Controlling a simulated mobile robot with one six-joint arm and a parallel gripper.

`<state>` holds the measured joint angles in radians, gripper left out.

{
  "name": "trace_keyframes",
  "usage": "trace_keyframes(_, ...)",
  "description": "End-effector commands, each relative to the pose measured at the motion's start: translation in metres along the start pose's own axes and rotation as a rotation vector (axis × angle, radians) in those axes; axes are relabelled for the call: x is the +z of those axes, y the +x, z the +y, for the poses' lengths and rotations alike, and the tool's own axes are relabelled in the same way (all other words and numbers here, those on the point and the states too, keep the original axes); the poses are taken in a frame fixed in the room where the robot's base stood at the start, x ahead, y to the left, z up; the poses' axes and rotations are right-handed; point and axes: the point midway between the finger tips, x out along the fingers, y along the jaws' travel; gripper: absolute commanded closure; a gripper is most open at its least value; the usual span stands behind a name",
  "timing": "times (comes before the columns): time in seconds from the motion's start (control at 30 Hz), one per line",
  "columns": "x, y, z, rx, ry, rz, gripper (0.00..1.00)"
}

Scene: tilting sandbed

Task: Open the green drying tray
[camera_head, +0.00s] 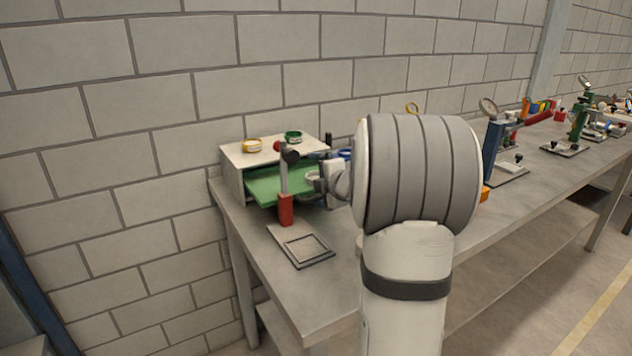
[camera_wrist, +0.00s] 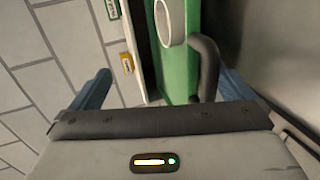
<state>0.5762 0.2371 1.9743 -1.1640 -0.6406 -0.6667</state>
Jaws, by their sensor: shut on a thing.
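The green drying tray (camera_head: 268,187) sticks partway out of the front of a pale box-shaped cabinet (camera_head: 235,180) on the bench. In the wrist view, the tray's green face (camera_wrist: 175,60) carries a dark curved handle (camera_wrist: 207,68). My gripper (camera_head: 320,183) is at the tray's right front side in the head view, partly hidden by my own wrist. Its bluish fingers show on either side of the handle in the wrist view, the handle close to the right one. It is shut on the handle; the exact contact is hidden.
A red-based stand (camera_head: 286,208) with a grey plate (camera_head: 302,248) stands close before the tray. Other fixtures, including a blue gauge stand (camera_head: 492,150), line the bench to the right. A block wall stands behind.

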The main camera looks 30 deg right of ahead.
Motion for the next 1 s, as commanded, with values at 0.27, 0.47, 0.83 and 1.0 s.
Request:
trace_keyframes(0.27,0.0,-0.005,0.013,0.016,0.002,0.001,0.18)
trace_keyframes(0.47,0.001,-0.017,0.011,0.015,0.001,-0.001,0.18)
trace_keyframes(0.83,0.001,-0.042,0.004,0.007,0.0,-0.002,0.67)
trace_keyframes(1.0,0.001,-0.053,0.001,0.004,0.0,-0.001,0.67)
